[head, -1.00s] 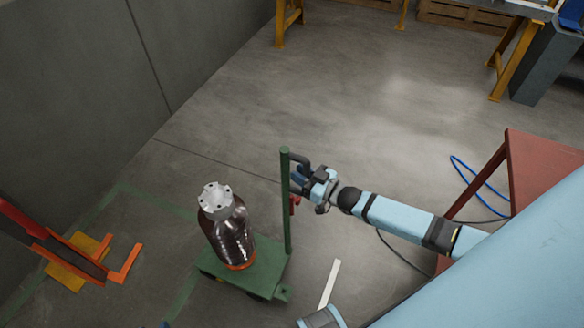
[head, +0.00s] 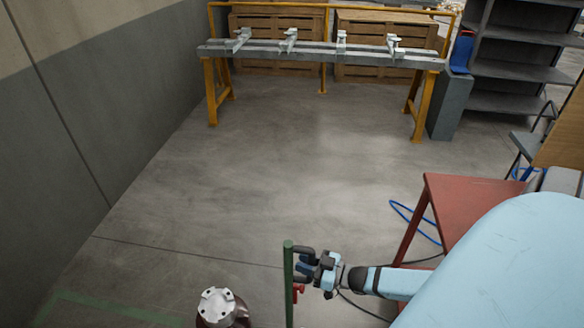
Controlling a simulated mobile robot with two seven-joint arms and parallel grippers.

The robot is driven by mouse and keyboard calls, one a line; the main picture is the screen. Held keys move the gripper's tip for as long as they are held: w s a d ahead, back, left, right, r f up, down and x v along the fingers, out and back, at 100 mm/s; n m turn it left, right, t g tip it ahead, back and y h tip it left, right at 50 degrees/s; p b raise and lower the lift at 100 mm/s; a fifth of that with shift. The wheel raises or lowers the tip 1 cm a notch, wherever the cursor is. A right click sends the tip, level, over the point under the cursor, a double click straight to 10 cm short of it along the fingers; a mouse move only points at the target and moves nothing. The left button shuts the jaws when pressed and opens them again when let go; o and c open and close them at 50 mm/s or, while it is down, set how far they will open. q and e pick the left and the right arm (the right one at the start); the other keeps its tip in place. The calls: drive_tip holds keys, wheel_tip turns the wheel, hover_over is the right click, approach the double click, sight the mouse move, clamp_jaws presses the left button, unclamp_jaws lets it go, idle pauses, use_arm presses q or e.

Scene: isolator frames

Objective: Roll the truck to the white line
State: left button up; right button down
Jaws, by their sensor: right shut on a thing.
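The truck shows only by its upright green handle post (head: 288,283) at the bottom middle of the head view; its deck is below the picture edge. A dark brown cylinder with a pale grey bolted top (head: 217,305) stands left of the post, cut off by the bottom edge. My right gripper (head: 299,263) is shut at the truck's handle, just right of the post top. A small red part (head: 298,291) shows below it. The white line is not in view now. My left gripper is not in view.
A grey bench on yellow trestles (head: 320,54) with several clamps stands at the back, before wooden crates (head: 277,30). A red table (head: 470,203) is at right, with a blue cable (head: 414,222) on the floor. A grey wall (head: 95,110) bounds the left. The middle floor is clear.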

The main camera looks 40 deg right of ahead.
drive_tip(key=shift+v, duration=1.2)
drive_tip(key=shift+d, duration=0.2)
drive_tip(key=c, duration=1)
unclamp_jaws()
drive_tip(key=shift+w, duration=0.1)
drive_tip(key=shift+o, duration=0.2)
drive_tip(key=v, duration=1.3)
drive_tip(key=shift+s, duration=0.4)
drive_tip(key=shift+d, duration=0.1)
